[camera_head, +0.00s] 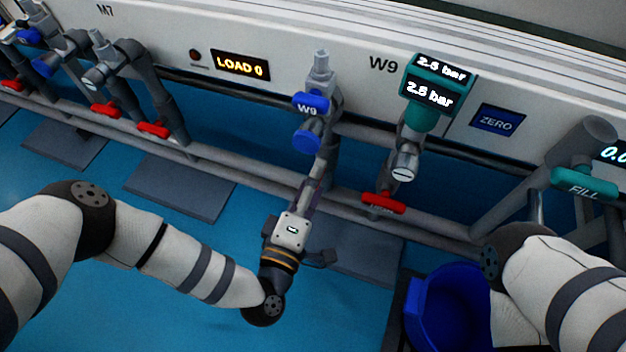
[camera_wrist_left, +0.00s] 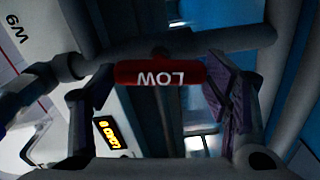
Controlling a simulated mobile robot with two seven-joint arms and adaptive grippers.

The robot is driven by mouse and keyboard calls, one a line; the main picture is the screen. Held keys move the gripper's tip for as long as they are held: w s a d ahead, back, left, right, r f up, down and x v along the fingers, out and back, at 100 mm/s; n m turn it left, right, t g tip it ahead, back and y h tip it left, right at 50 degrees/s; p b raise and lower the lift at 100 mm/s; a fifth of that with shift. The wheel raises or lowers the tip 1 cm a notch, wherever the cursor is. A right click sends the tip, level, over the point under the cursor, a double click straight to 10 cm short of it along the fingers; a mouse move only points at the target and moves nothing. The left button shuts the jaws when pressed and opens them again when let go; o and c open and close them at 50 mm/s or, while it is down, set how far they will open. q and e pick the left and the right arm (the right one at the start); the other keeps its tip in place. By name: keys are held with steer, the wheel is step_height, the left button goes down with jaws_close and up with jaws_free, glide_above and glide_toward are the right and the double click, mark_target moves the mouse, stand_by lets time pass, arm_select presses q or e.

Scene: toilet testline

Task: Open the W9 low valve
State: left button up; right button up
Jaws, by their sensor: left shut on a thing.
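The W9 low valve handle is a red bar (camera_wrist_left: 160,72) lettered LOW, upside down in the left wrist view. It lies crosswise on its pipe between the two fingers of my left gripper. My left gripper (camera_head: 313,190) reaches up to the pipe under the blue W9 fitting (camera_head: 311,103) and is shut on the handle. In the head view the gripper hides this handle. My right arm shows at the lower right, but its gripper is not visible.
Another red handle (camera_head: 383,203) sits just right, below the teal gauge (camera_head: 430,92) reading 2.5 bar. A grey pipe rail (camera_head: 240,171) runs along the panel. A blue bin (camera_head: 450,305) stands on the floor by my right arm. A teal FILL handle (camera_head: 584,184) is at the far right.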

arm_select(q)
steer(key=shift+r+n, duration=0.1)
steer(key=shift+n, duration=0.8)
steer(key=o, duration=1.2)
steer(key=shift+d, duration=0.1)
steer(key=shift+c, duration=0.2)
steer(key=v, duration=0.7)
steer(key=shift+s, duration=0.2)
